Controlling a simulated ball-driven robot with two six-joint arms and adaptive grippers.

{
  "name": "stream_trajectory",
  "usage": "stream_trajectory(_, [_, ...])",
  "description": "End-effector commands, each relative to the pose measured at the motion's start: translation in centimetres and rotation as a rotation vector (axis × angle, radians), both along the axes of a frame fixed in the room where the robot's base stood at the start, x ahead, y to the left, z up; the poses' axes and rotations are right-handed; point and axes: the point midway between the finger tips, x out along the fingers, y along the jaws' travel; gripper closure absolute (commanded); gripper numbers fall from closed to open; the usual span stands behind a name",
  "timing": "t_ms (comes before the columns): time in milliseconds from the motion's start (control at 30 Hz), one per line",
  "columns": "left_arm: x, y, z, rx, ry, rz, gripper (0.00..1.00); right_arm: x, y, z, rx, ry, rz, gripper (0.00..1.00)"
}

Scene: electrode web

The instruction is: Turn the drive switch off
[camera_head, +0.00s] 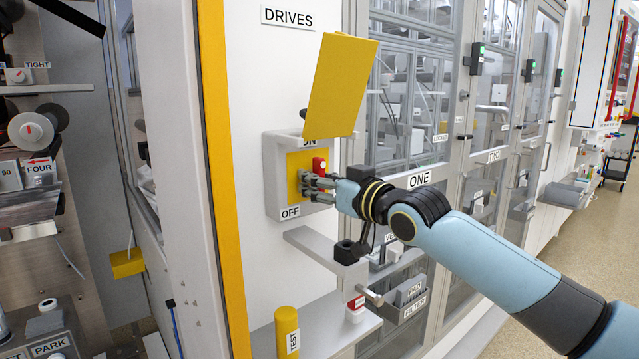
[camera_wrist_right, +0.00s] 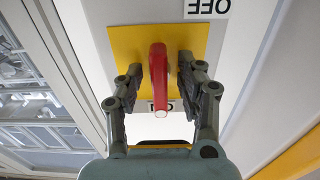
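The drive switch is a grey box (camera_head: 273,190) with a yellow plate (camera_head: 293,168) on the wall under a "DRIVES" label (camera_head: 287,17). Its yellow cover (camera_head: 340,85) is swung up. The red handle (camera_head: 319,164) is on the plate near the partly hidden "ON" label; the "OFF" label (camera_head: 290,212) is below. My right gripper (camera_head: 309,184) is at the plate. In the right wrist view, which is upside down, the red handle (camera_wrist_right: 159,75) stands between the open fingers, with a gap on both sides, pointing to the "ON" end. My left gripper is not in view.
A grey shelf (camera_head: 318,248) juts out below the box. Lower down are a yellow "TEST" cylinder (camera_head: 287,332) and a red and white part (camera_head: 355,309). Glass cabinet door "ONE" (camera_head: 415,110) is right of the switch; a yellow-edged post (camera_head: 222,180) is left.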

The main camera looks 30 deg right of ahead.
Motion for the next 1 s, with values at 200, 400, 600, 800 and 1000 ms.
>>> stream_trajectory(200, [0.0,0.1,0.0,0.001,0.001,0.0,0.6,0.0,0.0,0.0,0.0,0.001,0.0,0.68])
stream_trajectory(400, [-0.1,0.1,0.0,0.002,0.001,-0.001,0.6,0.0,0.0,0.0,0.0,0.001,0.0,0.94])
stream_trajectory(600, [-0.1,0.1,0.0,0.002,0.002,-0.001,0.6,0.0,0.0,0.0,-0.001,0.001,0.0,1.0])
stream_trajectory(800, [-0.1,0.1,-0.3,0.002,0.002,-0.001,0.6,0.0,0.0,-0.1,-0.031,-0.001,0.0,1.0])
stream_trajectory(1000, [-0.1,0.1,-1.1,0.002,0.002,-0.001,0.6,0.0,-0.1,-0.3,-0.132,-0.008,-0.002,1.0])
